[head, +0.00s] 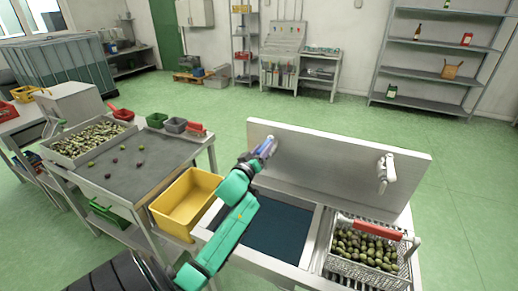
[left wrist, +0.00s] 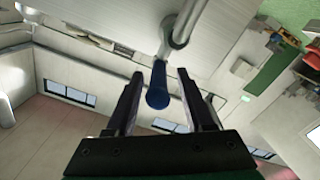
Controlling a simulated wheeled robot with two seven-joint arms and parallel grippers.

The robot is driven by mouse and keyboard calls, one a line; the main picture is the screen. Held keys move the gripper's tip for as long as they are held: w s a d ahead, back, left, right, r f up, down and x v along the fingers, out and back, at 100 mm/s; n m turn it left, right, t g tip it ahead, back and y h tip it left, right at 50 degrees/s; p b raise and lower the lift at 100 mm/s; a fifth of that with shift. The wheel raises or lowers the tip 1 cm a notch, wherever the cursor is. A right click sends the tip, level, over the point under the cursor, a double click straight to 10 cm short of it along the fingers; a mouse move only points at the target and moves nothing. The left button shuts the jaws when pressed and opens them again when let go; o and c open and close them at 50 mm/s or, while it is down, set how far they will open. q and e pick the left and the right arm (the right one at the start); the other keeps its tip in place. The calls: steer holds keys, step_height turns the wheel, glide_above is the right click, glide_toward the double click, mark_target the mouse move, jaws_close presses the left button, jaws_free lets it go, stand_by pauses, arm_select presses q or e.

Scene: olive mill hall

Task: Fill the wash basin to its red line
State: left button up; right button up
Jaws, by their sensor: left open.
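The wash basin (head: 312,232) is a steel sink with a dark blue inside, in the middle of the head view. Its red line and the water level cannot be made out. My left gripper (head: 266,150) is at the upright steel back panel, and my teal arm hides the basin's left part. In the left wrist view my left gripper (left wrist: 160,98) is open, with a blue lever (left wrist: 157,90) between its two fingers. A gap shows on both sides of the lever. The lever hangs by a grey metal tap (left wrist: 180,32). My right gripper is not in view.
A wire basket (head: 368,270) of olives with a red handle stands right of the basin. A white fitting (head: 386,172) is on the panel (head: 335,160) above it. A yellow crate (head: 187,202) is left of the basin, by a sorting table (head: 150,172) with loose olives.

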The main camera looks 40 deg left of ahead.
arm_select(q)
steer(key=b+v, duration=0.2)
steer(key=v, duration=1.2)
steer(key=shift+s, duration=0.25)
stand_by(0.5)
